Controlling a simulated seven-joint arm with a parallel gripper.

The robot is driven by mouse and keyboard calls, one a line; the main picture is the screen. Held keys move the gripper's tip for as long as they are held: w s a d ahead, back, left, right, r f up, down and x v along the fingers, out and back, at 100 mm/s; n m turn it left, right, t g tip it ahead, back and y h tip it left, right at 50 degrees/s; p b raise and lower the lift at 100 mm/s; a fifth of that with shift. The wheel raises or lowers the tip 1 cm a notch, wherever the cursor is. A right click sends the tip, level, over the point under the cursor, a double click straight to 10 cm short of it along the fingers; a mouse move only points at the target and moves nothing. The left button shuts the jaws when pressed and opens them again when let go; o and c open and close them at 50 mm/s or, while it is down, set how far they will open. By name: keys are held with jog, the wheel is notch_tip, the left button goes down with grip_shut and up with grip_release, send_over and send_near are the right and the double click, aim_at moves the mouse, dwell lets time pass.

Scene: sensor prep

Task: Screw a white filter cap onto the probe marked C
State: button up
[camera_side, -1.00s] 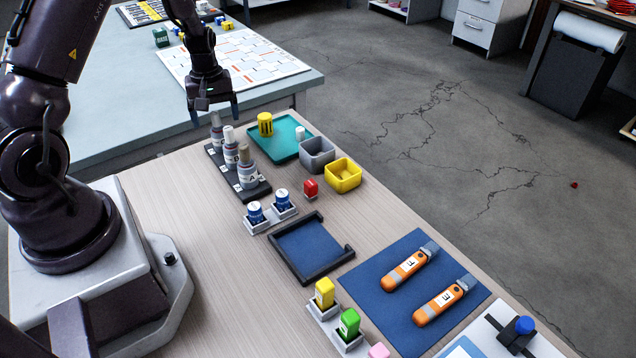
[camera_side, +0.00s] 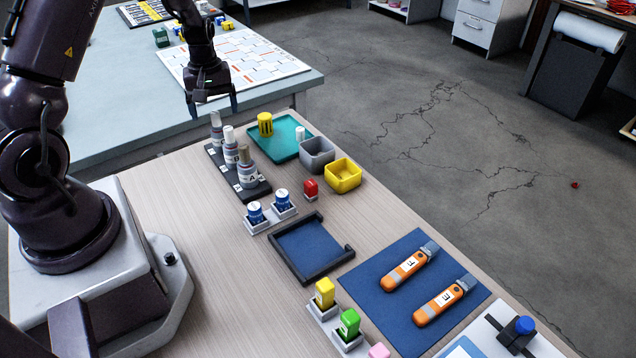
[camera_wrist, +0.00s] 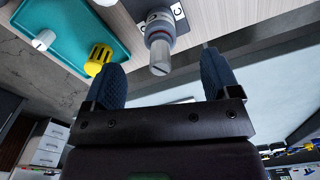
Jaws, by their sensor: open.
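The probe marked C (camera_wrist: 159,30) stands in the dark rack (camera_side: 262,190), at the far end of the row in the side view (camera_side: 217,132). Its top is a pale grey, slotted cylinder. A small white cap (camera_side: 300,132) stands on the teal tray (camera_side: 283,150); it also shows in the wrist view (camera_wrist: 43,40). My gripper (camera_side: 211,110) is open and empty above probe C. In the wrist view its two blue fingers (camera_wrist: 161,66) are spread, with the probe's top showing between and beyond them. I cannot tell the exact height gap.
Two more probes (camera_side: 230,147) (camera_side: 247,168) stand nearer in the rack, one white-topped, one tan-topped. A yellow ribbed cylinder (camera_side: 265,124) stands on the teal tray. Bare tabletop (camera_side: 190,230) lies left.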

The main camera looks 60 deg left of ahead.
jog(key=shift+r, duration=2.7)
jog(key=s+d+r+m+t, duration=0.2)
jog(key=d+r+m, duration=0.3)
jog(key=d, duration=0.4)
jog(key=s+d+r+m+t, duration=0.1)
jog(key=s+d+r+m, duration=0.3)
jog(key=d+r, duration=0.3)
jog(key=s+d+r+m+t, duration=0.2)
jog(key=s+d+r+m, duration=0.3)
jog(key=d, duration=0.6)
notch_tip(320, 180, up, 2)
jog(key=shift+r+m+t, duration=0.1)
jog(key=shift+m+t, duration=0.2)
